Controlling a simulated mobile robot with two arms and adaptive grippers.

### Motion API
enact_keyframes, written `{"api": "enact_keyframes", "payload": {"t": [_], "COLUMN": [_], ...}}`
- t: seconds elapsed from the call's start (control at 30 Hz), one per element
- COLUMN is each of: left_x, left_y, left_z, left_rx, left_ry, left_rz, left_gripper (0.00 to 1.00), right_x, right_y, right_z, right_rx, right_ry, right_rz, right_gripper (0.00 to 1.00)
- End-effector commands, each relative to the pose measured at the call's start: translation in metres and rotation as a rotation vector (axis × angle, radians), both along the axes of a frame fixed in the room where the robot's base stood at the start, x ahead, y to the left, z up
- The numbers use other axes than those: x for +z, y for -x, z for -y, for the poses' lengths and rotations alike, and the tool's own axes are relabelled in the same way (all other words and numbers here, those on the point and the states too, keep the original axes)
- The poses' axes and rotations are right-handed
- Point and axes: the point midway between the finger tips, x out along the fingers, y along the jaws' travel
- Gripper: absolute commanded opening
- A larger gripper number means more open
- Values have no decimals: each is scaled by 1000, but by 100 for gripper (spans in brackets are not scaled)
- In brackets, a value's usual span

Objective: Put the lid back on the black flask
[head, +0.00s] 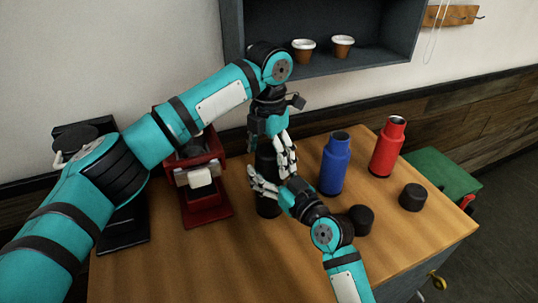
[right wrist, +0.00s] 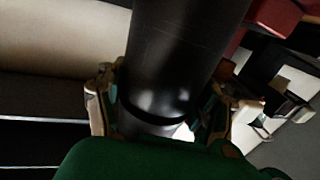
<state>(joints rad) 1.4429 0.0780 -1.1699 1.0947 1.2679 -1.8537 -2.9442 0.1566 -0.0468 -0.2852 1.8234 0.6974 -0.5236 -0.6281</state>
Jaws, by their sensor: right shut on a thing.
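The black flask (head: 267,208) stands upright on the wooden table, partly hidden behind my grippers. My right gripper (head: 268,186) is shut around the flask's body from the front. In the right wrist view the dark cylinder (right wrist: 180,50) lies between the fingers of my right gripper (right wrist: 165,115). My left gripper (head: 284,160) points down at the flask's upper part, its fingers close to it. Whether it holds a lid is hidden. Two black lids lie on the table to the right, a nearer one (head: 362,219) and a farther one (head: 412,197).
A blue flask (head: 334,168) and a red flask (head: 387,148), both without lids, stand right of the black flask. A red and black brewer (head: 205,207) stands to the left. A shelf with two cups (head: 303,50) hangs above. The table's front is clear.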

Motion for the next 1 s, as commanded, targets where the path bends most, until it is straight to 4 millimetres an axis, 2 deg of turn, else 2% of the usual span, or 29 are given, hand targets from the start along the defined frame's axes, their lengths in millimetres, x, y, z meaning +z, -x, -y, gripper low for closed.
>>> {"api": "enact_keyframes", "payload": {"t": [0.27, 0.67, 0.87, 0.93, 1.0], "left_x": [1, 43, 45, 45, 45], "left_y": [0, 0, 0, 0, -2], "left_z": [0, 0, 0, 0, 2], "left_rx": [1, 0, 0, 1, 10], "left_ry": [0, 0, 1, 1, 7], "left_rz": [0, 0, -1, 1, 12], "left_gripper": [89, 89, 89, 84, 84], "right_x": [-1, -1, -1, -1, -1], "right_y": [0, 0, 0, 0, 0], "right_z": [0, 0, 0, 0, 0], "right_rx": [0, 0, 0, 0, 0], "right_ry": [1, 1, 1, 1, 1], "right_rz": [-1, -2, -1, -1, -1], "right_gripper": [0, 0, 0, 0, 0]}}
